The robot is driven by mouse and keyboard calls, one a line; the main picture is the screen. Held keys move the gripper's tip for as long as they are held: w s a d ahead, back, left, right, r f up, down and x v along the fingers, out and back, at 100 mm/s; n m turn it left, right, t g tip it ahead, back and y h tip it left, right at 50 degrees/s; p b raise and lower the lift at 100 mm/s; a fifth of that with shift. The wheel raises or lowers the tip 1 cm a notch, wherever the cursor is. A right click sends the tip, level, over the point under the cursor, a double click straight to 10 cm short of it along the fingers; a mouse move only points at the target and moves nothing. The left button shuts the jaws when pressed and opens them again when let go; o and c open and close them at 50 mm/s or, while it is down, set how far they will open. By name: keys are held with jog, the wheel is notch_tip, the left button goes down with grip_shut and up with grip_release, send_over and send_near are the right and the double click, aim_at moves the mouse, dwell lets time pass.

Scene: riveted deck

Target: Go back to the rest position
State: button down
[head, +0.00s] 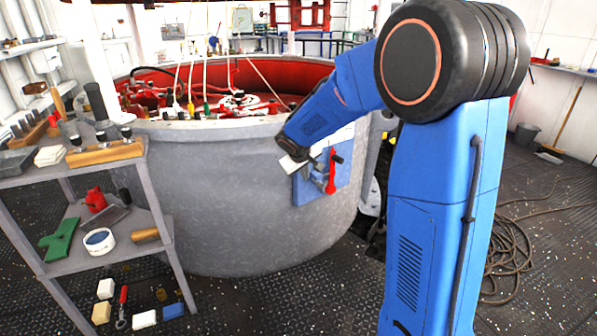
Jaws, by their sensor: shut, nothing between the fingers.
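My blue arm reaches out to the left and down, in front of the grey round tank wall (220,215). My gripper (301,168) is at its end, small and partly hidden by the arm's last link. It looks shut, and I see no object held in it. It is beside a blue panel (306,190) on the tank wall that carries a red lever handle (331,172). I cannot tell whether the gripper touches the panel or the lever.
A grey shelf unit (60,180) with tools stands at the left, with several small blocks below it. The tank's interior is red with hoses. A coiled cable (508,250) lies on the dark deck at the right. A bucket (525,136) stands farther back.

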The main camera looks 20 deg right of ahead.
jog(key=s+a+r+m+y, duration=0.1)
jog(key=s+r, duration=0.3)
jog(key=s, duration=1.1)
jog(key=s+a+r+m+y, duration=0.1)
jog(key=s+r, duration=0.3)
jog(key=s, duration=1.2)
jog(key=s+a+f+y, duration=0.1)
jog(key=s+a+f, duration=0.1)
jog(key=s, duration=1)
jog(key=shift+a+g+y, duration=0.4)
jog(key=shift+a, duration=0.4)
